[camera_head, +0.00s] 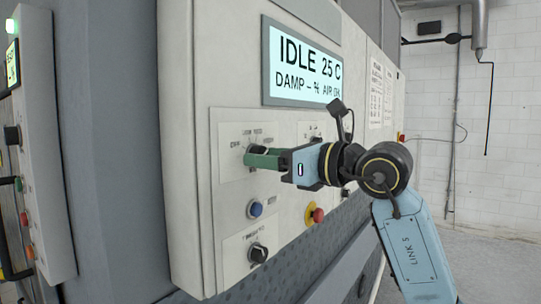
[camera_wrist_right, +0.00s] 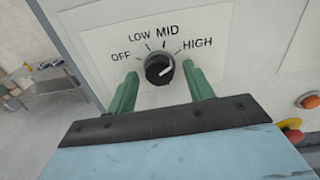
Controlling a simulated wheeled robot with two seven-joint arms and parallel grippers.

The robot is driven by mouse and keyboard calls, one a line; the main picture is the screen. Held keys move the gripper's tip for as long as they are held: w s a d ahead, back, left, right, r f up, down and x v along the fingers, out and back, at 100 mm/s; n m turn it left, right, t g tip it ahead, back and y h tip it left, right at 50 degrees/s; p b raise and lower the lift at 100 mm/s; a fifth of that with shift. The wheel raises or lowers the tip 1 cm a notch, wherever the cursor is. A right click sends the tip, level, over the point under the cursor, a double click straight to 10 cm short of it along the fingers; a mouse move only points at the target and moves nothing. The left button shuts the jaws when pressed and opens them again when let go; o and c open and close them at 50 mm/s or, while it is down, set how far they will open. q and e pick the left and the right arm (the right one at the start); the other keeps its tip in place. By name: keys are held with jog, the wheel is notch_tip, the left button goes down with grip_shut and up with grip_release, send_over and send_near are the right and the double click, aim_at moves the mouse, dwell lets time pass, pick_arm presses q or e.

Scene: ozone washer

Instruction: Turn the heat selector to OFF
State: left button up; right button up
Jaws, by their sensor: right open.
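The heat selector is a black round knob (camera_wrist_right: 159,69) on a white plate marked OFF, LOW, MID and HIGH. Its white pointer line slants up and right, toward HIGH. My right gripper (camera_wrist_right: 160,80) is open, with one green finger on each side of the knob; there appears to be a small gap on both sides. In the head view my right gripper (camera_head: 254,157) reaches in from the right to the upper left control plate (camera_head: 230,133), and its fingers mostly hide the knob. My left gripper is not in view.
A display (camera_head: 300,66) reads IDLE 25 C above the controls. Below the gripper are a blue button (camera_head: 255,208) and another black knob (camera_head: 258,253). A red emergency button (camera_head: 318,215) sits right of these. A second panel (camera_head: 50,150) stands at the left.

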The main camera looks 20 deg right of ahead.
jog(key=shift+c, duration=0.3)
jog(key=c, duration=0.9)
jog(key=shift+n, duration=0.3)
jog(key=shift+r+n+h+b, duration=0.15)
jog(key=shift+n+b, duration=1.6)
jog(key=shift+n, duration=3.95)
jog(key=shift+n+h+b, duration=0.15)
jog(key=shift+n+b, duration=1.6)
jog(key=shift+n, duration=3.95)
